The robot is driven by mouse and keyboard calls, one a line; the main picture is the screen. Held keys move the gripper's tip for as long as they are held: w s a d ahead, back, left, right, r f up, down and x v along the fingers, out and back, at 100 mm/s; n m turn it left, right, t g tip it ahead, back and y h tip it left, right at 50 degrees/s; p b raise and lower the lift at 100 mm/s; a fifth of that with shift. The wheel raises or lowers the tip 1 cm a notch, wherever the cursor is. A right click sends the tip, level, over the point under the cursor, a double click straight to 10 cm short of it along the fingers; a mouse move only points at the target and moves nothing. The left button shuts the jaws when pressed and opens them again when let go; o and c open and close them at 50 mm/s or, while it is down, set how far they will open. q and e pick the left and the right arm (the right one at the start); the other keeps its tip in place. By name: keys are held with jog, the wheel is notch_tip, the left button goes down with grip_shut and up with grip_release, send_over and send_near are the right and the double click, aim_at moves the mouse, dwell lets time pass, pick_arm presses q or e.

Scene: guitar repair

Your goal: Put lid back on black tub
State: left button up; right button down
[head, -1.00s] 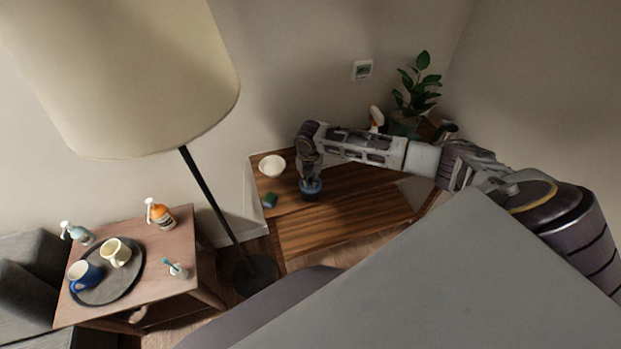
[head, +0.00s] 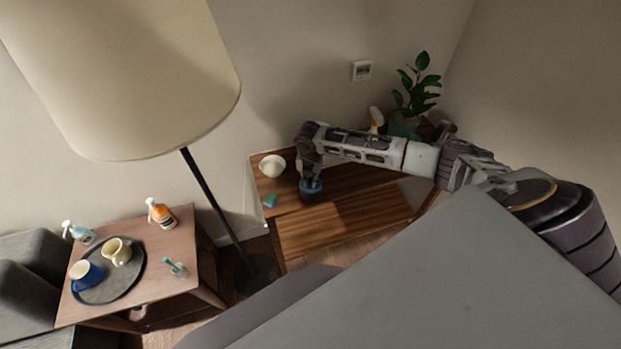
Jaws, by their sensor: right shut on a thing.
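A small dark tub with a bluish top (head: 311,193) stands on the wooden cabinet (head: 340,232). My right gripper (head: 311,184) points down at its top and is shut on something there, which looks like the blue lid. The fingers hide part of the lid, and I cannot tell whether it is seated or just above the rim. My left gripper is not in the head view.
A white bowl (head: 272,166) and a small green item (head: 270,200) sit left of the tub. A spray bottle (head: 376,119) and potted plant (head: 414,95) stand behind my right arm. A floor lamp (head: 125,80) and side table (head: 190,250) are left.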

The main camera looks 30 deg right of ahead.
jog(key=c, duration=0.9)
grip_release()
jog(key=shift+o, duration=0.2)
jog(key=shift+r, duration=0.15)
jog(key=shift+r+p, duration=0.55)
jog(key=shift+r, duration=2.85)
grip_shut()
